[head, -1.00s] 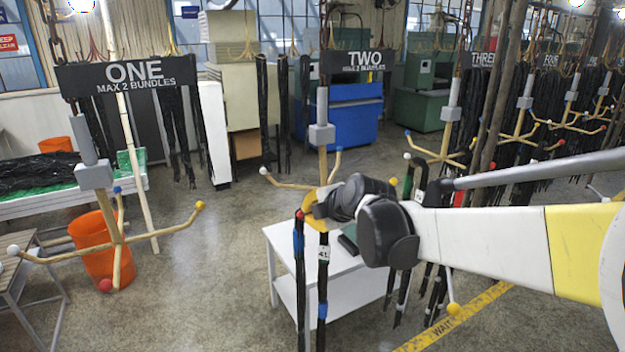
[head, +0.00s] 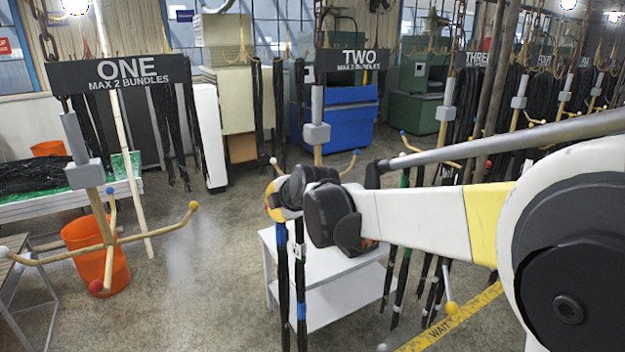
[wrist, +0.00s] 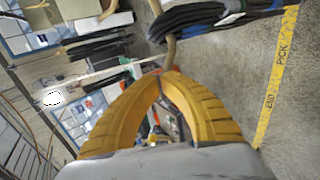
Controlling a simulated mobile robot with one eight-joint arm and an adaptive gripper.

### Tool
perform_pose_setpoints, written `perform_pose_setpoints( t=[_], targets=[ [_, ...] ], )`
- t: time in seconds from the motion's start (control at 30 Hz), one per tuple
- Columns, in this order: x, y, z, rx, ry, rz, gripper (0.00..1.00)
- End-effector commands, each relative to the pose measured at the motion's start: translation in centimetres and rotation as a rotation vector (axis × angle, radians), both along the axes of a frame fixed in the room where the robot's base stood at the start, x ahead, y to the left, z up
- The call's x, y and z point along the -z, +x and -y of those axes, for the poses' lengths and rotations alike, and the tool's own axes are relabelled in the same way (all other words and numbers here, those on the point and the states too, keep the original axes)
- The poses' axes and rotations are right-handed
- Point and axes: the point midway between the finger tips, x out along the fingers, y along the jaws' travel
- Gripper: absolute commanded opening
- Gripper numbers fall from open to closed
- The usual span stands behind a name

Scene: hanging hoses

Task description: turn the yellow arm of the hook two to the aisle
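Hook two stands under the TWO sign, with a grey block (head: 316,133) on its post. Its white-tipped arm (head: 273,160) points left and its blue-tipped arm (head: 356,152) right. Its yellow arm is not identifiable in the head view; my arm covers that side. My gripper (head: 270,200) is in front of the hook, by the hanging black hoses (head: 283,285). In the wrist view the yellow fingertips (wrist: 161,76) meet, with a tan hook arm (wrist: 170,50) and a bit of red just beyond them. I see nothing clearly held between the fingers.
A white table (head: 325,265) stands below the hook. Hook one (head: 104,235) is at the left by an orange bucket (head: 85,250). A yellow-tipped arm (head: 450,308) hangs low at the right; its hook is unclear. Yellow floor tape (head: 440,330) runs nearby.

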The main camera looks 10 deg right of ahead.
Motion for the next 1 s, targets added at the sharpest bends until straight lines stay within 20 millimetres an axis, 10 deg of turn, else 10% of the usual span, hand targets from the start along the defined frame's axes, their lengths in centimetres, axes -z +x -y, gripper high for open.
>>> perform_pose_setpoints(
  t=[1.0],
  targets=[
    [-5.1,-0.3,1.2,0.000,0.000,-0.001,0.00]
  ],
)
